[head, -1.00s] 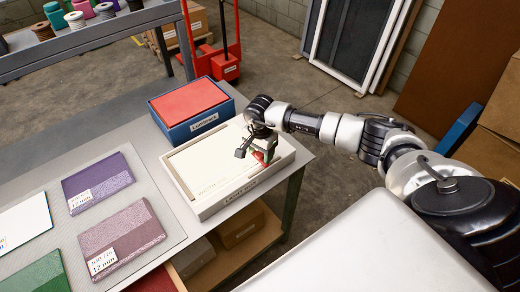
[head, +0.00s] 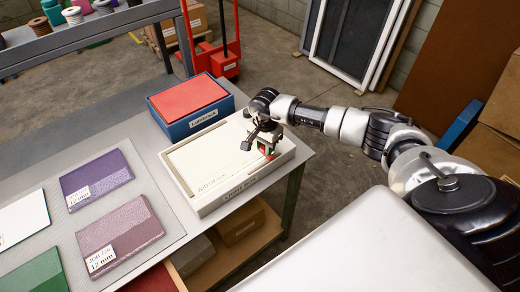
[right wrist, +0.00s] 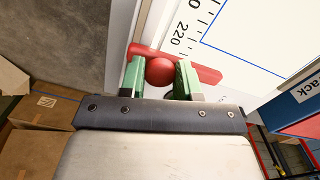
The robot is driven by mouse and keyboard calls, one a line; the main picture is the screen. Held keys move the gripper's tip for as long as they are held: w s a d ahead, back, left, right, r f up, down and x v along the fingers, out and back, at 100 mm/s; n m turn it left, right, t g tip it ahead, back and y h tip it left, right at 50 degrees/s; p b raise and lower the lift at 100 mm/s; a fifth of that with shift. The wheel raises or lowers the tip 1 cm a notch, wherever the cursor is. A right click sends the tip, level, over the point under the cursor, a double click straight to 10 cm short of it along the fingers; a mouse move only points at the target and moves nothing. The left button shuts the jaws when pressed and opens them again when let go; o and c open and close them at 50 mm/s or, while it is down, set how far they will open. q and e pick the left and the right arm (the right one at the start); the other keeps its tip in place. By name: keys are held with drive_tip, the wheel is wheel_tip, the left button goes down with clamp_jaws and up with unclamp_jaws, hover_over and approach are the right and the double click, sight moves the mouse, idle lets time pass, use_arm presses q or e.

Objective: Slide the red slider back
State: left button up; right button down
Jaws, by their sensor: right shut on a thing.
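The red slider (right wrist: 208,75) is a bar with a round knob (right wrist: 159,71), lying across a white scale marked 220 in the right wrist view. My right gripper (right wrist: 160,78) is shut on the knob, with a green fingertip on each side of it. In the head view, the right gripper (head: 264,146) is over the right part of the white, shallow box (head: 213,162). Only a little red of the slider shows below the fingers there, and most of it is hidden. My left gripper is not in view.
A blue box with a red top (head: 190,104) stands behind the white box. Purple (head: 97,178) and mauve (head: 122,235) swatches lie on the grey table to the left. A pale, flat surface (head: 370,250) fills the lower right.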

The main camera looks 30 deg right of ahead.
drive_tip(key=d+b, duration=0.1)
drive_tip(key=d, duration=0.2)
drive_tip(key=shift+w+f, duration=0.1)
drive_tip(key=shift+w, duration=0.05)
drive_tip(key=shift+r, duration=0.2)
drive_tip(key=c, duration=0.8)
unclamp_jaws()
drive_tip(key=shift+d, duration=0.1)
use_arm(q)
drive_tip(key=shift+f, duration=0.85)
use_arm(e)
drive_tip(key=shift+r, duration=0.4)
use_arm(q)
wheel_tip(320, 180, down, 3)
drive_tip(key=b, duration=0.2)
drive_tip(key=shift+b, duration=0.35)
use_arm(e)
wheel_tip(320, 180, up, 10)
drive_tip(key=shift+f, duration=0.1)
